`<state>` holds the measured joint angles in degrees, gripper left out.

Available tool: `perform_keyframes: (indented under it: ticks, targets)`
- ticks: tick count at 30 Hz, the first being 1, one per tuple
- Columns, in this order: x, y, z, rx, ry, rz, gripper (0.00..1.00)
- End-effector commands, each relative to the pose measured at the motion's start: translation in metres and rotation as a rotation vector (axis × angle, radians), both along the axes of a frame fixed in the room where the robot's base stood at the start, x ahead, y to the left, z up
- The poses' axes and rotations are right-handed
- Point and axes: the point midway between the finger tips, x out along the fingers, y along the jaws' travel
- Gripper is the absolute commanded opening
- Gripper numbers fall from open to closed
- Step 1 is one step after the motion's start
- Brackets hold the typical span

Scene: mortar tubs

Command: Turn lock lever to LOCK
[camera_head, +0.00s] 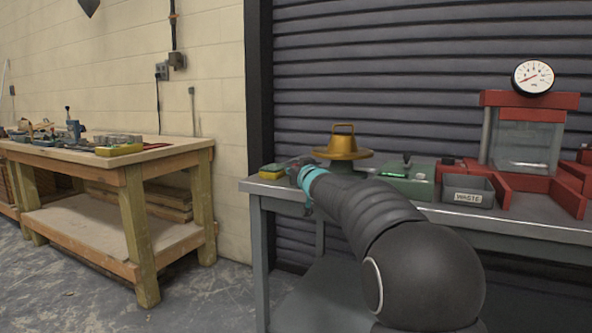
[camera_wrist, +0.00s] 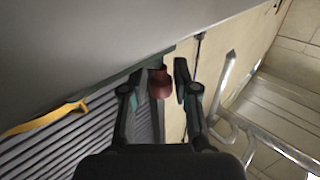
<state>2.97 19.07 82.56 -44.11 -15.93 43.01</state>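A red knob (camera_wrist: 160,84) shows between my gripper's two fingers in the wrist view. It may be the end of the lock lever, but no lever arm or LOCK mark can be read. My gripper (camera_wrist: 156,80) is open, with a dark finger on each side of the knob. I see a gap on both sides and cannot tell how deep the knob sits between them. In the head view my gripper (camera_head: 300,170) is at the left end of the grey bench, left of a brass lid with a handle (camera_head: 343,147); my arm hides part of this area.
The grey bench (camera_head: 483,220) also holds a green box (camera_head: 408,187), a grey WASTE bin (camera_head: 468,191) and a red press (camera_head: 530,100) with a gauge (camera_head: 533,77). A yellow object (camera_head: 268,173) lies near the bench's left end. A wooden workbench (camera_head: 120,158) stands at left.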

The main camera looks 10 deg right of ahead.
Motion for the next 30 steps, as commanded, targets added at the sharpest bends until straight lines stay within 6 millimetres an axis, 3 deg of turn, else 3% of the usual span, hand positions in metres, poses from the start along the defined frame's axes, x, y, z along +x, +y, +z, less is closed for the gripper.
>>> perform_keyframes:
  ticks: [14,30]
  targets:
    - [-0.007,0.0,0.001,-0.001,-0.001,0.003,0.47]
    - [-0.096,-0.014,0.001,-0.001,-0.001,-0.001,0.47]
